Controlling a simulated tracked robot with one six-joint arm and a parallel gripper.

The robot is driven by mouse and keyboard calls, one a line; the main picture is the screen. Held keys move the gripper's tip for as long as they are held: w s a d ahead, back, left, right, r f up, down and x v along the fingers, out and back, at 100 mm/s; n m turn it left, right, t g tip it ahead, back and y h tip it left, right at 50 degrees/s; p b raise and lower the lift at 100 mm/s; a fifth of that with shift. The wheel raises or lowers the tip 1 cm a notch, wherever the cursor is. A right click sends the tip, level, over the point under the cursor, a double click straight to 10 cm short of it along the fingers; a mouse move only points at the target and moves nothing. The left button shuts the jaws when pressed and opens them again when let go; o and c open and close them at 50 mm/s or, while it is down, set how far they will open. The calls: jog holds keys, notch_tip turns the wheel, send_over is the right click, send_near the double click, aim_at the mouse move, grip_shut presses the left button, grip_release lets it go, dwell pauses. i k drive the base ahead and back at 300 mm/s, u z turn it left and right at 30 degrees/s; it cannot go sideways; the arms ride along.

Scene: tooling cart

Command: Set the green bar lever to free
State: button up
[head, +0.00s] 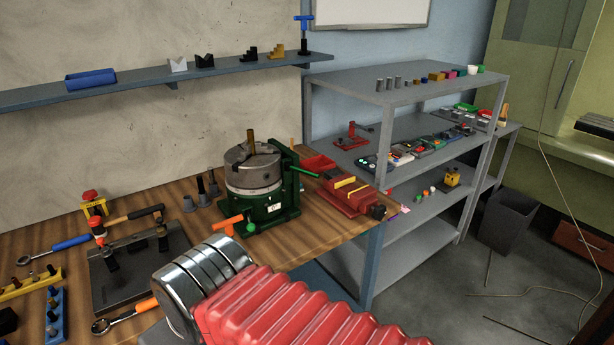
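A green bar lever (305,172) sticks out to the right from the upright at the right side of a dark green fixture (284,208) on the wooden bench. The bar slopes slightly down to the right. The fixture carries a grey round chuck (252,169) with a brown pin standing in it. A small label shows on the fixture's front, too small to read. An orange lever (228,221) and a green knob (251,228) show at its front left. My arm, with red bellows and chrome rings, fills the bottom middle. My gripper is not in view.
A red vise (348,192) stands close right of the fixture, near the bench edge. A dark plate (135,270) with clamps and several wrenches lie left. A wall shelf (230,71) hangs above; a grey rack (405,89) stands right. Some wood (90,240) is bare.

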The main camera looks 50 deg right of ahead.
aim_at(288, 167)
jog(key=z, duration=1.55)
jog(key=i, duration=0.35)
jog(key=z, duration=0.05)
jog(key=k, duration=0.5)
jog(key=u, duration=0.15)
